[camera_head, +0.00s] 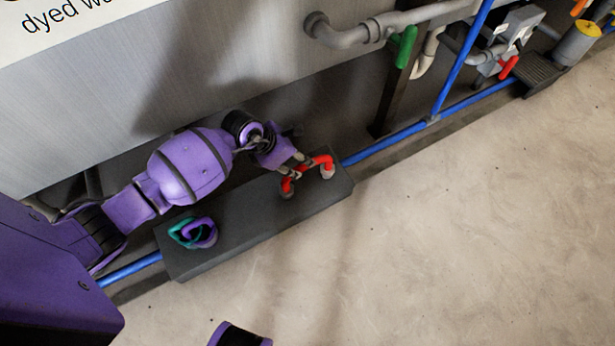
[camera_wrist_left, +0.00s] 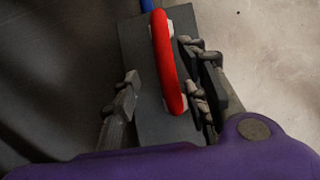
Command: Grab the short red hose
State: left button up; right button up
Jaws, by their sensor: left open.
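The short red hose (camera_head: 318,161) is a small arch with pale grey ends on top of a long dark grey block (camera_head: 245,215), near its right end. In the left wrist view the hose (camera_wrist_left: 163,60) runs lengthwise between the fingers, closer to the right-hand finger. My left gripper (camera_head: 297,170) is at the hose, and its fingers hide part of it. In the left wrist view the left gripper (camera_wrist_left: 162,92) is open, its fingers well apart. I cannot tell whether the right-hand finger touches the hose. My right gripper is not in view.
A teal loop (camera_head: 180,231) and a purple loop (camera_head: 208,236) sit on the block's left end. A blue pipe (camera_head: 385,146) runs behind the block along the grey tank wall (camera_head: 230,60). A green-handled valve (camera_head: 405,46) is above. The floor (camera_head: 450,230) in front is clear.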

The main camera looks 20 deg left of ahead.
pick_arm(q)
jog(key=b+x, duration=0.1)
jog(key=x, duration=0.1)
jog(key=b+x, duration=0.2)
jog(key=x, duration=0.1)
jog(key=shift+s+d+f, duration=0.1)
jog(key=shift+s+d, duration=0.05)
jog(key=shift+d, duration=0.3)
jog(key=shift+d+f+b, duration=0.1)
jog(key=shift+f+b, duration=0.2)
jog(key=c, duration=0.7)
grip_shut()
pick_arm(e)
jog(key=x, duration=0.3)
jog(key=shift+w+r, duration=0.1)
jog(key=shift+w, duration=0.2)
pick_arm(q)
jog(key=shift+w+r, duration=0.1)
jog(key=shift+w, duration=0.1)
